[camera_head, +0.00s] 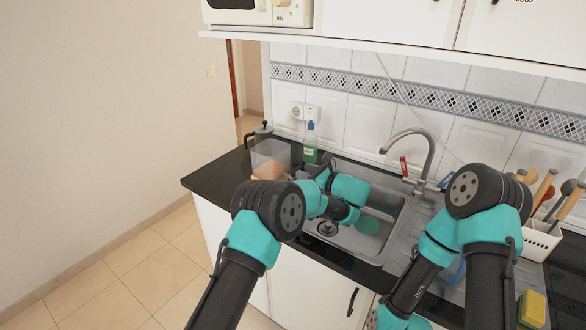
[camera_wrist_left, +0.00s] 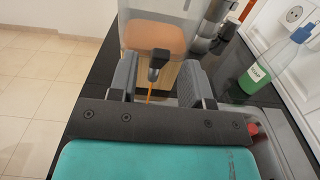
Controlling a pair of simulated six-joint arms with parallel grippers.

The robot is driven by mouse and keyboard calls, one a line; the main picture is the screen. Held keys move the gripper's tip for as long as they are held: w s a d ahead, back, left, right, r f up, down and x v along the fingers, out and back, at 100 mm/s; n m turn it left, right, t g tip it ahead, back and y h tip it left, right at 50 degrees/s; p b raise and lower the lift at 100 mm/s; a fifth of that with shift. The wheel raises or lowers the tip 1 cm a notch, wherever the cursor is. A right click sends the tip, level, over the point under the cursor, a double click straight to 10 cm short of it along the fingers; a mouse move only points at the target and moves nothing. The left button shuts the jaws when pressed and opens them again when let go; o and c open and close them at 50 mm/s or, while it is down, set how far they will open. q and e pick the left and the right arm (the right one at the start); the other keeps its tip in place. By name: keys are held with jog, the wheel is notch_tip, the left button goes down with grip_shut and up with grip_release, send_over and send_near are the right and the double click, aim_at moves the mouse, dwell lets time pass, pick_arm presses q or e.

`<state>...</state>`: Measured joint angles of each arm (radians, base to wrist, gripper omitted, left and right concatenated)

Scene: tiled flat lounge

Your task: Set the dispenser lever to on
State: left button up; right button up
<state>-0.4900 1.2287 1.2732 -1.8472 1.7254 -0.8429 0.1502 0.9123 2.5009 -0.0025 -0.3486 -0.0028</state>
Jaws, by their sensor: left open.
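The dispenser is a clear container (camera_head: 270,158) with orange liquid low inside, on the dark counter left of the sink. In the left wrist view its tank (camera_wrist_left: 155,14) stands straight ahead. A black tap with its lever (camera_wrist_left: 155,60) sticks out of its front, and a thin orange streak shows below the tap. My left gripper (camera_wrist_left: 157,70) is open, with one finger on each side of the tap and visible gaps between. In the head view the left gripper (camera_head: 312,168) is small beside the dispenser, partly hidden by my wrist. My right gripper is out of view.
A green soap bottle (camera_head: 310,143) stands right of the dispenser by the wall; it also shows in the left wrist view (camera_wrist_left: 270,65).

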pick_arm(q)
jog(key=shift+x, duration=2.75)
jog(key=shift+c, duration=0.3)
grip_shut()
jog(key=shift+s, duration=0.1)
jog(key=shift+s+d+f+t+y, duration=0.1)
jog(key=shift+d+t+y, duration=0.1)
jog(key=shift+t+y, duration=0.4)
jog(key=shift+s+d+f+t+y, duration=0.15)
jog(key=shift+t+y, duration=0.25)
jog(key=shift+y, duration=0.4)
jog(key=shift+r, duration=0.1)
jog(key=shift+o, duration=0.3)
grip_release()
